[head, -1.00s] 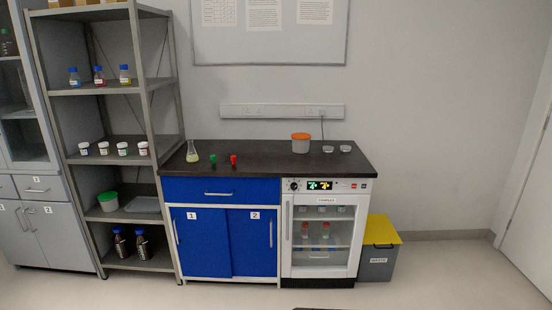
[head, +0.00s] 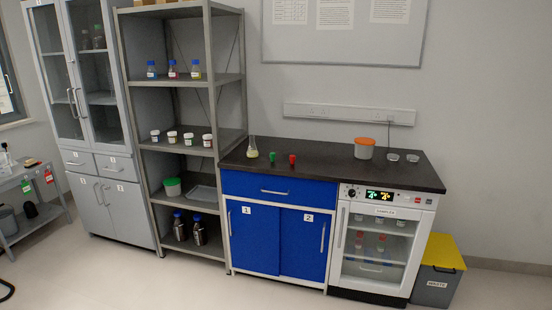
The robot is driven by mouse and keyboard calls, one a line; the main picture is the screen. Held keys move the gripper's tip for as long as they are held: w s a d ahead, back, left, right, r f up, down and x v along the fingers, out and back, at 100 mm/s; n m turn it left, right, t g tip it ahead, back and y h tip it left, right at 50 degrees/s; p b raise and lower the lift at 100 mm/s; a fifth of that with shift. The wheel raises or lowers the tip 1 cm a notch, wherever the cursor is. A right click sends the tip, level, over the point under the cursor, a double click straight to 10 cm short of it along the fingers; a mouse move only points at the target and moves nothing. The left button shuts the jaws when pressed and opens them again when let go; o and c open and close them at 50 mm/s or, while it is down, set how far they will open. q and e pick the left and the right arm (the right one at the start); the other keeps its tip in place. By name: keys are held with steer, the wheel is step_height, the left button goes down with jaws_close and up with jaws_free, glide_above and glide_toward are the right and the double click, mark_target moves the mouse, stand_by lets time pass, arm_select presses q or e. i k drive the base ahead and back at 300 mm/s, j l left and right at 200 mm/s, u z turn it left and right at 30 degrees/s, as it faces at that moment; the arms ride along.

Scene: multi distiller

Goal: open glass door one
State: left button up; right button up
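A tall grey cabinet (head: 60,125) stands at the far left with two glass doors in its upper part. The left glass door (head: 54,75) and the right glass door (head: 98,70) both look shut. Their vertical handles (head: 74,103) sit side by side near the middle seam. Dark bottles (head: 92,37) show dimly behind the right glass. Neither of my grippers is in view.
An open grey shelf (head: 188,82) with bottles and jars stands right of the cabinet. Then come a blue counter unit (head: 280,188), a white glass-fronted appliance (head: 382,245) and a yellow-lidded bin (head: 438,275). A side table (head: 30,180) is at far left. Floor in front is clear.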

mark_target(43, 19)
steer(key=u, duration=1.6)
steer(key=i, duration=1.7)
